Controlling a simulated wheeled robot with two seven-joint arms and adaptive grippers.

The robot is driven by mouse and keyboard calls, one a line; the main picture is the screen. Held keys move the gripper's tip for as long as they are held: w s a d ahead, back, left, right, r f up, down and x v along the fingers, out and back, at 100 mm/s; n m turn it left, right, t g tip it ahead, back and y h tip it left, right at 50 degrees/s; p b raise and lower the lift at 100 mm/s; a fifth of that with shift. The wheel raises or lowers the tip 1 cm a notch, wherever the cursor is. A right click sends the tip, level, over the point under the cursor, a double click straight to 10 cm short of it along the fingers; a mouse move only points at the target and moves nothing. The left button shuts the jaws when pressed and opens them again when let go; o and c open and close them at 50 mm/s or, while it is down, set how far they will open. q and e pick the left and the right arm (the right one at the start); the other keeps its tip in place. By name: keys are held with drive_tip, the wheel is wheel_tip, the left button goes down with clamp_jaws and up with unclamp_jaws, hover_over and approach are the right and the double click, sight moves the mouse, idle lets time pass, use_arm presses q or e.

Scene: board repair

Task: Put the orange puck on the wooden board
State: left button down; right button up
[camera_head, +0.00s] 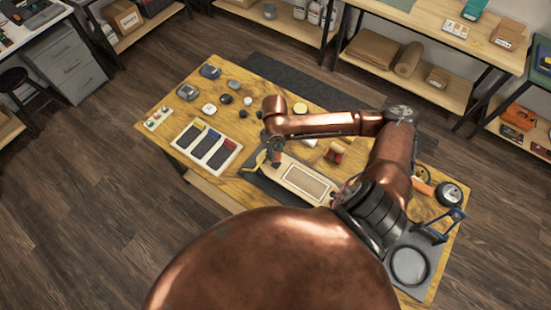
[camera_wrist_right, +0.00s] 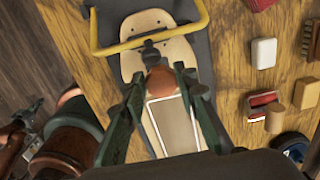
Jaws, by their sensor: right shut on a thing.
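The wooden board (camera_head: 300,180), a long pale deck with a white-outlined rectangle, lies on a dark mat on the workbench. It also shows below my gripper in the right wrist view (camera_wrist_right: 165,55). My right gripper (camera_wrist_right: 160,82) is shut on the orange puck (camera_wrist_right: 160,80), a small round reddish-orange piece between its fingertips, over the board. I cannot tell whether the puck touches the board. My left gripper is not in view.
A yellow bar (camera_wrist_right: 150,45) spans the board's end. A tray with dark slots (camera_head: 232,147) lies left of the board. Small parts lie farther back.

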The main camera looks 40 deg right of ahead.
sight(276, 156)
drive_tip(key=f, duration=0.2)
drive_tip(key=s+f, duration=0.1)
drive_tip(key=shift+a+f, duration=0.1)
drive_tip(key=shift+a, duration=0.15)
drive_tip(key=shift+w+d+f, duration=0.1)
drive_tip(key=shift+w+f, duration=0.05)
drive_tip(key=shift+f, duration=0.25)
drive_tip(key=o, duration=0.9)
drive_tip(key=shift+f, duration=0.1)
drive_tip(key=shift+o, duration=0.2)
wheel_tip(276, 156, up, 12)
drive_tip(key=shift+r+p, duration=0.15)
drive_tip(key=shift+p, duration=0.3)
